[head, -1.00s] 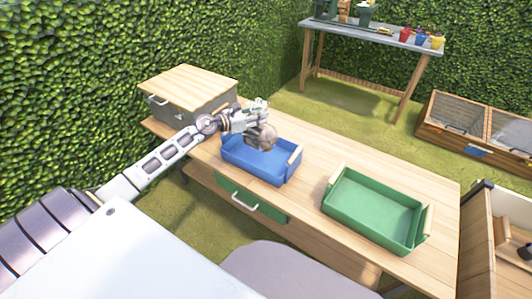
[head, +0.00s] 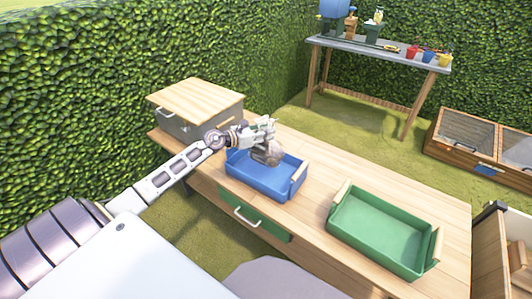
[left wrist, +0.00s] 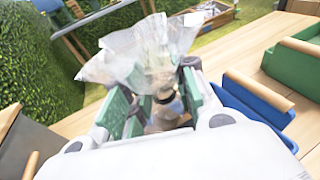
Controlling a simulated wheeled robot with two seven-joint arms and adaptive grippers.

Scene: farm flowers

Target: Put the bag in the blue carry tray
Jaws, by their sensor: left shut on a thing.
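The bag (head: 268,153) is brownish, with a clear, crinkled plastic top that shows in the left wrist view (left wrist: 140,48). My left gripper (head: 262,138) is shut on the bag, its green-padded fingers on both sides of it in the left wrist view (left wrist: 160,105). The blue carry tray (head: 256,184) stands on the wooden bench, with a wooden handle at its right end. The bag is over the tray's opening; whether its bottom touches the tray floor cannot be told. My right gripper is in neither view.
A green tray (head: 377,233) stands on the bench (head: 318,170) to the right, with bare wood between the trays. A lidded grey box (head: 195,103) stands at the bench's left end. A far table (head: 380,52) holds pots, and a wooden cold frame (head: 465,150) is at right.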

